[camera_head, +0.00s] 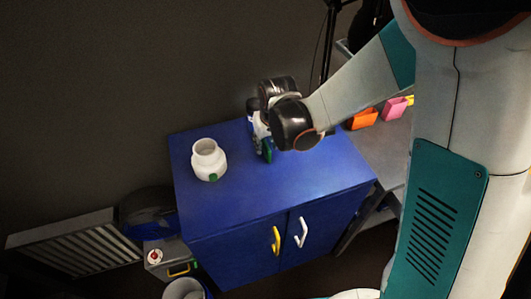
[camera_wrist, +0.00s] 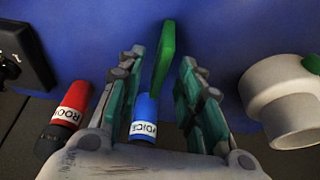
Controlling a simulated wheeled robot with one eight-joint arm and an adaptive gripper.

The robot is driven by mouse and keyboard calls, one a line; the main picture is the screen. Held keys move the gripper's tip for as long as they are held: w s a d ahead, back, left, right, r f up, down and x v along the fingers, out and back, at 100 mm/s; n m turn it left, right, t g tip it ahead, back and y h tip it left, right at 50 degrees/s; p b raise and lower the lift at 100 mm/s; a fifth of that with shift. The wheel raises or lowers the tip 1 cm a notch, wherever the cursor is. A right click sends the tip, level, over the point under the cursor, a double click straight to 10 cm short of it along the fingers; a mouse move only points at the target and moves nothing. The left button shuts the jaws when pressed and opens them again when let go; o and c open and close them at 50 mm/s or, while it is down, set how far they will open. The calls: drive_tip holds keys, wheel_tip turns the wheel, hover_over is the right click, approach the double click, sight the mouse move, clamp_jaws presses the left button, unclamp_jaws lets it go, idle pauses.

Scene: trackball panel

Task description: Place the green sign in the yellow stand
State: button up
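The green sign (camera_wrist: 163,58) is a thin slab seen nearly edge-on in the wrist view, over the blue cabinet top. My gripper (camera_wrist: 160,75) is open, with its teal-padded fingers on either side of the sign and gaps showing to both. In the head view the gripper (camera_head: 262,135) is low over the back of the cabinet, and a bit of the green sign (camera_head: 267,151) shows beside it. My wrist hides much of that spot. I cannot make out a yellow stand for certain in either view.
A white jar (camera_head: 208,161) stands left on the blue cabinet (camera_head: 300,190), and right in the wrist view (camera_wrist: 285,100). Blue (camera_wrist: 144,117) and red (camera_wrist: 68,112) labelled cylinders and a black box (camera_wrist: 22,58) show there too. Orange (camera_head: 362,118) and pink (camera_head: 395,108) bins sit right.

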drive_tip(key=shift+w+f, duration=0.1)
drive_tip(key=shift+f, duration=0.25)
drive_tip(key=shift+r, duration=0.1)
clamp_jaws()
